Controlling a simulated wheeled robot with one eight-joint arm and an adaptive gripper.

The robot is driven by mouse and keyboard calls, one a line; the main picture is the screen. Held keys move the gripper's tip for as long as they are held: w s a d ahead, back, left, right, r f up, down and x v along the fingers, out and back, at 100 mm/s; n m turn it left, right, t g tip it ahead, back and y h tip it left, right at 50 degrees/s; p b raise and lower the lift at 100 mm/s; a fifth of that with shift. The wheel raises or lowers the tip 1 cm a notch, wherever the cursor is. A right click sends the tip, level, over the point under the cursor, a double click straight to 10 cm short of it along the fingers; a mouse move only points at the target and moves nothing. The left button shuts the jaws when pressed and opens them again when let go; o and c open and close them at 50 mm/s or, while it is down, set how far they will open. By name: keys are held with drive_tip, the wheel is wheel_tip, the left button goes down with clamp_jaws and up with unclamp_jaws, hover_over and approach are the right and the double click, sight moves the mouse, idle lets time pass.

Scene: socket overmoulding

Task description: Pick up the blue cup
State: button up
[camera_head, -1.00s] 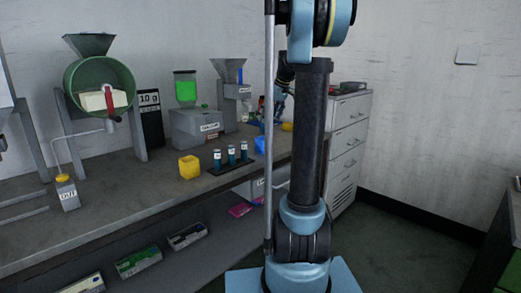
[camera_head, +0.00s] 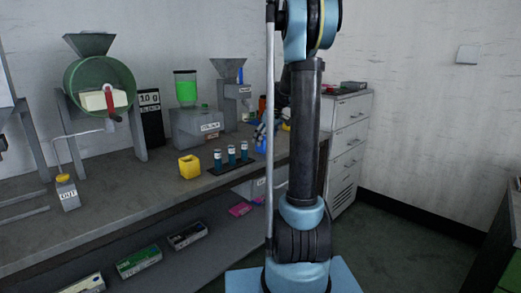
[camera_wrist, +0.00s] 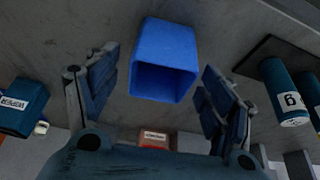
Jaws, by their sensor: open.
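The blue cup (camera_wrist: 165,55) is in the upper middle of the wrist view, with its open mouth facing the camera. My gripper (camera_wrist: 160,68) is open, with one finger on each side of the cup. Gaps show between the fingers and the cup, and nothing is held. In the head view, only a small blue patch of the cup (camera_head: 261,146) shows on the bench beside the column. My gripper (camera_head: 259,133) is just above it there, small and partly hidden behind my arm.
Machines line the back of the bench (camera_head: 120,195). A drawer cabinet (camera_head: 348,145) stands at right.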

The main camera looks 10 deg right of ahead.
drive_tip(key=shift+w+a+f, duration=0.15)
drive_tip(key=shift+f, duration=0.4)
drive_tip(key=c, duration=1)
